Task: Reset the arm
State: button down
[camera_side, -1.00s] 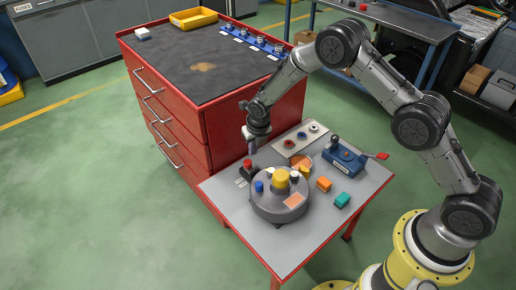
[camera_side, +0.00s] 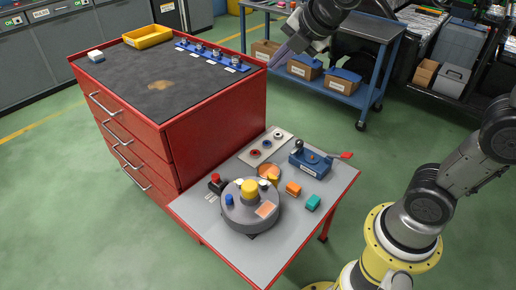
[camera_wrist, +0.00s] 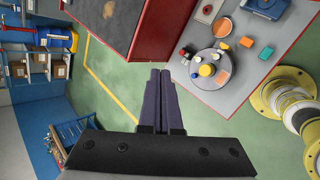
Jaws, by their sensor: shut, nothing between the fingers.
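My gripper (camera_side: 284,54) is raised high at the top of the side view, well above and behind the small grey table (camera_side: 281,255). In the wrist view my gripper (camera_wrist: 161,72) has its two dark fingers together, with nothing held between them. A round grey turntable (camera_side: 243,222) with a yellow knob (camera_side: 249,188) stands on the small table, well below my gripper. My gripper touches nothing.
A red cabinet (camera_side: 221,137) with a dark top bears a yellow tray (camera_side: 148,36) and a blue rack (camera_side: 212,56). A blue joystick box (camera_side: 310,162), an orange block (camera_side: 293,188) and a teal block (camera_side: 313,202) lie on the small table. Open green floor surrounds it.

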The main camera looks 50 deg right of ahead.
jog(key=s+f+m+g, duration=0.1)
jog(key=s+f+m, duration=0.2)
jog(key=s+m, duration=0.7)
jog(key=s+f+m+g, duration=0.1)
jog(key=s+f+m, duration=0.3)
jog(key=s+m, duration=0.7)
jog(key=shift+s+a+m+y, duration=0.15)
jog(key=shift+m+y, duration=0.15)
